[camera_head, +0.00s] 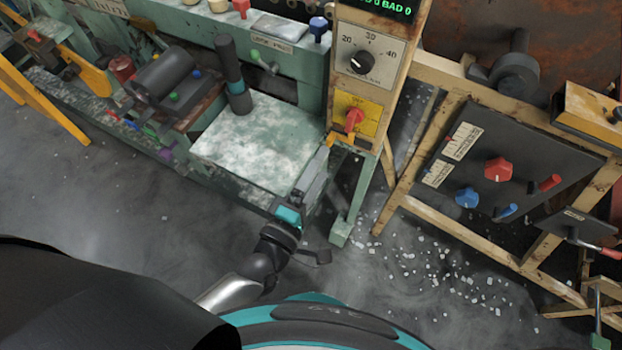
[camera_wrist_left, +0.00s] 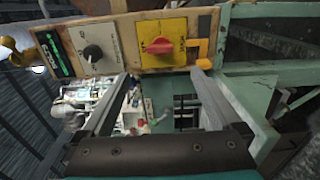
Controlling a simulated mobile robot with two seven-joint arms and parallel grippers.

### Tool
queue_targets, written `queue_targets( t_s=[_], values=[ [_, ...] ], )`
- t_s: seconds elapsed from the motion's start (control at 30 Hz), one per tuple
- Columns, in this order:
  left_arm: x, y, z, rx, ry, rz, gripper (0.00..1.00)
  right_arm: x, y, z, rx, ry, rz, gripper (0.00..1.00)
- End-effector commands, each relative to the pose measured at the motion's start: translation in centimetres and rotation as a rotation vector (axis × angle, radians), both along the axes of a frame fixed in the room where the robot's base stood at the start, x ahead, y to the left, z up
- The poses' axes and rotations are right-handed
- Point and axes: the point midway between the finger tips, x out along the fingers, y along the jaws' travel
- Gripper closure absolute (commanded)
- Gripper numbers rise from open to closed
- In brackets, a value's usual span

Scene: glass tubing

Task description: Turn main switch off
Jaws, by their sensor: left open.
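The main switch is a red rotary knob (camera_head: 353,119) on a yellow plate (camera_head: 369,108), low on a cream post, under a dial. In the head view its handle looks roughly upright. In the left wrist view the red knob (camera_wrist_left: 160,47) lies roughly along the post, beyond the fingertips and between them. My left gripper (camera_head: 325,155) is open and empty, just below and left of the knob. In the left wrist view the two fingers (camera_wrist_left: 166,76) are spread apart, and I see no contact with the knob. My right gripper is not in view.
A black dial (camera_head: 361,63) and a green-lettered display (camera_head: 385,8) sit above the switch. A pale green bench (camera_head: 255,145) stands left. A grey panel (camera_head: 500,170) with red and blue knobs stands right. White bits litter the floor.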

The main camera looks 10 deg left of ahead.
Motion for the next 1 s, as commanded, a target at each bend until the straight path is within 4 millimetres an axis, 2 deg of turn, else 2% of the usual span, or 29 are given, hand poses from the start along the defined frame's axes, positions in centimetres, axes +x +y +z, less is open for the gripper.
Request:
queue_targets(
  t_s=[0.1, 0.3, 0.87, 0.93, 1.0],
  values=[
    [-1.8, 0.5, 0.0, 0.001, 0.002, -0.001, 0.03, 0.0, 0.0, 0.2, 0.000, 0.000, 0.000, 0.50],
    [-3.0, 0.9, 0.0, -0.001, 0.000, 0.000, 0.03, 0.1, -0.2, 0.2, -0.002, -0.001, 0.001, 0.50],
    [-3.0, 1.0, 0.0, 0.000, 0.000, 0.000, 0.03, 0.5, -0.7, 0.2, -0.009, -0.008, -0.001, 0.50],
    [-3.0, 1.0, -0.5, 0.021, 0.006, -0.002, 0.03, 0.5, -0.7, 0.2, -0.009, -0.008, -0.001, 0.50],
    [-3.0, 1.2, -2.0, 0.085, 0.024, -0.011, 0.03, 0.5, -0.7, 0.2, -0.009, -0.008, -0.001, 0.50]
  ],
)
